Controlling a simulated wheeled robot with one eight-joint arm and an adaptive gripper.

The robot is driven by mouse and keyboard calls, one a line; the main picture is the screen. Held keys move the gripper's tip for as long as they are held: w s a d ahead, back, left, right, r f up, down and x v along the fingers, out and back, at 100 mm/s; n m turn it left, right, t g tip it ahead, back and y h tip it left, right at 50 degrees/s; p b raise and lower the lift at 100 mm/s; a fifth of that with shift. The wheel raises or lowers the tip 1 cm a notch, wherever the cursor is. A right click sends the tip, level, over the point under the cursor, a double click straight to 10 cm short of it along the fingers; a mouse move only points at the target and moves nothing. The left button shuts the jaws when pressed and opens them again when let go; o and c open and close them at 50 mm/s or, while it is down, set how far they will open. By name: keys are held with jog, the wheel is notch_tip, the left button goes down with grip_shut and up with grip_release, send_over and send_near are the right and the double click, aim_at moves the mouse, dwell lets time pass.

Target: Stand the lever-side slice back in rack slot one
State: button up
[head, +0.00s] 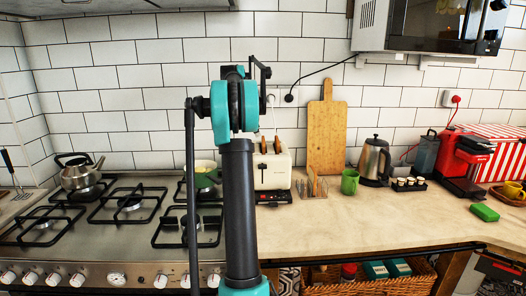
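A cream toaster (272,171) stands on the counter just right of my arm. Two browned bread slices show at its top, a left slice (263,146) and a right slice (277,146). My dark and teal arm rises in front of the counter and covers part of the toaster's left surroundings. My gripper cannot be made out.
A wooden board (326,130) leans on the wall behind the rack. A green mug (349,182) and steel kettle (374,162) stand to the right. A gas hob (120,215) is at left. The front right counter (390,225) is clear. A basket (370,286) sits below.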

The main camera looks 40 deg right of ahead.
jog(key=shift+x, duration=3.45)
jog(key=shift+a, duration=0.1)
jog(key=c, duration=0.7)
